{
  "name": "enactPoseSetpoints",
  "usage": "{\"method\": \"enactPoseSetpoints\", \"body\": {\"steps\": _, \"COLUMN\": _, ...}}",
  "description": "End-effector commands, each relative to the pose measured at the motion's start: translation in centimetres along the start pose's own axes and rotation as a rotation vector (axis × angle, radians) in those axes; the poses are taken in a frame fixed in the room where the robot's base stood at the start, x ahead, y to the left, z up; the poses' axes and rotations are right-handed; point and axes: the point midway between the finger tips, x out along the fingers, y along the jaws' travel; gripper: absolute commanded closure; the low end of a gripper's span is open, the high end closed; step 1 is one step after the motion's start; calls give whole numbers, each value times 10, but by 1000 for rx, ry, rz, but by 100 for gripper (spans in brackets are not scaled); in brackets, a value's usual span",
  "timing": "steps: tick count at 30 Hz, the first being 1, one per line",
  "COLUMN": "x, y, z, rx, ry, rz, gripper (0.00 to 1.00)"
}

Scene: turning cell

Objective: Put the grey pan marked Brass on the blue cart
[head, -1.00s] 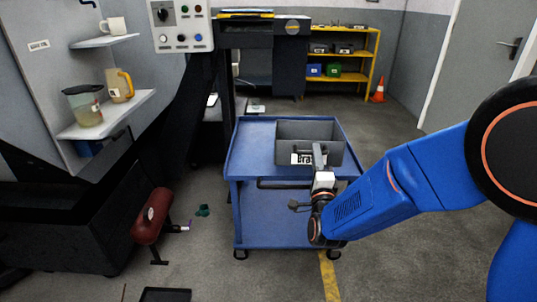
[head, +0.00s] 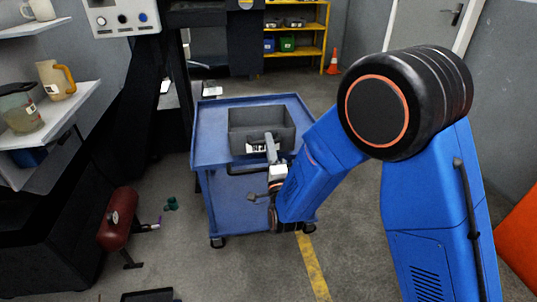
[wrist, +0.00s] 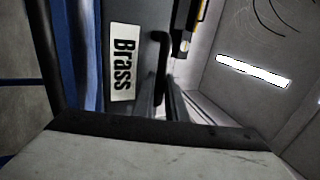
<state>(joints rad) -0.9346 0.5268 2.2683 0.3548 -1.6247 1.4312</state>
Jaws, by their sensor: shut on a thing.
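The grey pan (head: 246,122) is an open-topped bin with a white label reading Brass, partly covered by my gripper in the head view. The whole label (wrist: 123,63) shows sideways in the wrist view. The pan is at the top of the blue cart (head: 208,148), inside its outline; I cannot tell whether it rests on the top or hangs just above it. My gripper (head: 271,150) is shut on the pan at its front side, beside the label. A dark handle (wrist: 162,55) shows next to the label in the wrist view. The fingertips are hard to make out.
The cart top is bare to the left of the pan. Shelves with a jug (head: 56,80) stand at the left. A yellow rack (head: 297,52) and an orange cone (head: 333,62) are behind.

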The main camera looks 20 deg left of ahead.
Motion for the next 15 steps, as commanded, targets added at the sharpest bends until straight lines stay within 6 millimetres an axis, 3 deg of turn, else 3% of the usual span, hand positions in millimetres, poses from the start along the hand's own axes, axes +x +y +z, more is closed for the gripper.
{"method": "enactPoseSetpoints", "body": {"steps": 15, "x": -16, "y": 40, "z": 0, "rx": 0, "ry": 0, "rz": -1, "gripper": 100}}
